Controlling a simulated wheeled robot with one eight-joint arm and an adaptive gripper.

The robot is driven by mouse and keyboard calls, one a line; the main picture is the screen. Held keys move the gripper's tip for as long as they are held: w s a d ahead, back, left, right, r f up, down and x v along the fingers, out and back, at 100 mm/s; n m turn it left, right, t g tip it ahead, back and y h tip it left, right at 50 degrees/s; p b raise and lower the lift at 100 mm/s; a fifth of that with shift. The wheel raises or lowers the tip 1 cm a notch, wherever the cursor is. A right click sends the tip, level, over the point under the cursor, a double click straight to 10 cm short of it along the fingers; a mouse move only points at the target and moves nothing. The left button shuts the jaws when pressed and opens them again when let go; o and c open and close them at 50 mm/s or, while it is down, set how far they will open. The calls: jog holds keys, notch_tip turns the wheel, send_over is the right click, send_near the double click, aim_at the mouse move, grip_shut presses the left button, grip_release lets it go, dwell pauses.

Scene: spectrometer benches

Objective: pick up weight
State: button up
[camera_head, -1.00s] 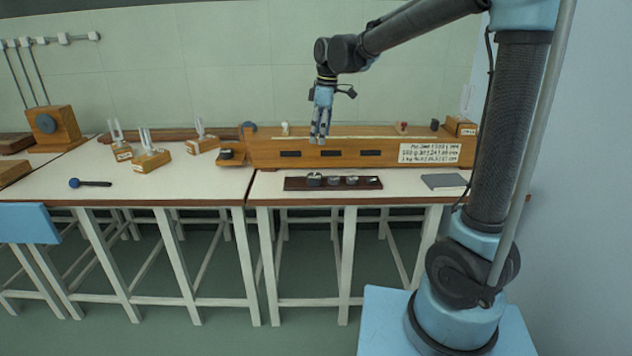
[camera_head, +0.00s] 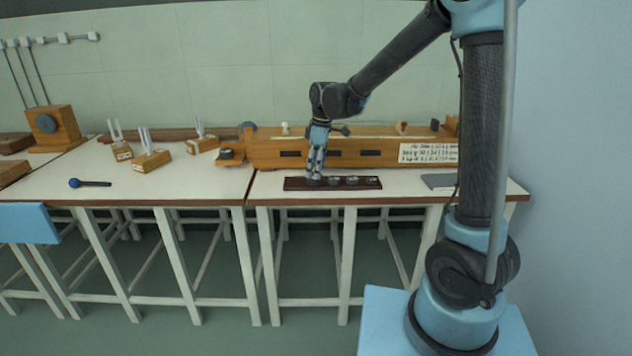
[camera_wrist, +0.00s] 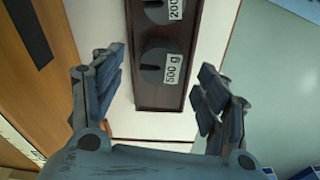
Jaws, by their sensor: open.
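A dark wooden tray (camera_head: 295,184) lies on the right bench and holds a row of grey slotted weights. In the wrist view the weight labelled 500 g (camera_wrist: 153,62) sits at the near end of the tray (camera_wrist: 150,122). A weight labelled 200 (camera_wrist: 158,8) is beyond it, partly cut off by the top edge. My gripper (camera_head: 315,180) is over the left end of the tray. In the wrist view its open fingers (camera_wrist: 160,95) stand to either side of the 500 g weight with nothing between them. Whether they touch the tray is unclear.
A long wooden apparatus (camera_head: 262,153) with a white label card stands close behind the tray. A grey flat item (camera_head: 440,181) lies to the right. A dark mallet-like tool (camera_head: 90,184) and wooden blocks (camera_head: 152,160) are on the left bench. The bench around the tray is mostly clear.

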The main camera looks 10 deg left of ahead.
jog(key=shift+a+f, duration=0.15)
jog(key=shift+f, duration=1)
jog(key=c, duration=1.6)
jog(key=shift+o, duration=0.2)
